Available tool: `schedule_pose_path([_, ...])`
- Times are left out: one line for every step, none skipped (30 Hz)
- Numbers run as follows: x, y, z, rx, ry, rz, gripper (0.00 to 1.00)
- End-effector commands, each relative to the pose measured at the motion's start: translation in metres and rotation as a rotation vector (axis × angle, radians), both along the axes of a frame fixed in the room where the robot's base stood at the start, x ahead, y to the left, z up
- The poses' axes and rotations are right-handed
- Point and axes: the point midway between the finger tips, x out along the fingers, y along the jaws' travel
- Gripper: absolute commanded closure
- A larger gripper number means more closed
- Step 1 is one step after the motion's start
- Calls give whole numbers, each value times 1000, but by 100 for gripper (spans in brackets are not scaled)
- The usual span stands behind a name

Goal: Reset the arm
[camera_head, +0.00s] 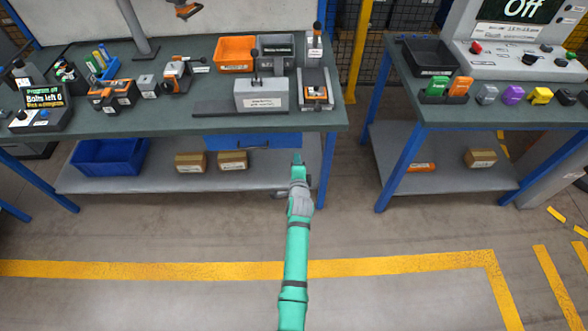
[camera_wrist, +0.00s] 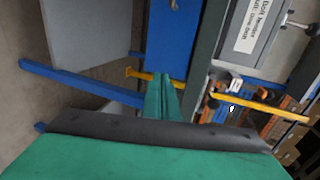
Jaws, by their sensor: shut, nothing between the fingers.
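My arm is teal and reaches forward from the bottom of the head view. My gripper (camera_head: 297,160) is at its far end, in front of the left workbench (camera_head: 200,126) and near the right end of that bench's lower shelf. In the wrist view my gripper (camera_wrist: 164,92) shows as teal fingers close together, with nothing between them. The bench's front edge and a blue drawer show beyond the fingers in the wrist view.
A blue drawer (camera_head: 240,143) hangs under the left bench. A blue bin (camera_head: 108,156) and small cardboard boxes sit on its lower shelf. A second bench (camera_head: 500,118) stands right, with a gap between. Open floor with a yellow line (camera_head: 180,270) lies in front.

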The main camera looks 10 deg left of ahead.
Motion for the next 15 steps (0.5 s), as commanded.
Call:
schedule_pose_path([-10, 2, 2, -4, -1, 5, 100])
schedule_pose_path([-15, 3, 3, -3, 2, 7, 100])
schedule_pose_path([-21, 4, 5, -1, 2, 10, 100])
schedule_pose_path([-25, 5, 7, -1, 0, 12, 100])
schedule_pose_path([-29, 6, 8, -2, 1, 14, 100])
schedule_pose_path([-34, 6, 10, -3, 1, 15, 100])
schedule_pose_path([-37, 6, 10, -1, 1, 16, 100])
schedule_pose_path([-40, 6, 11, -1, 2, 16, 100])
schedule_pose_path([-43, 6, 12, -2, 2, 17, 100])
schedule_pose_path([-45, 6, 13, -2, 2, 17, 100])
schedule_pose_path([-47, 6, 13, -2, 2, 17, 100])
schedule_pose_path([-48, 6, 14, -2, 1, 18, 100])
schedule_pose_path([-49, 6, 15, -2, 1, 18, 100])
schedule_pose_path([-50, 6, 15, -1, 1, 17, 100])
schedule_pose_path([-50, 5, 15, -1, 1, 17, 100])
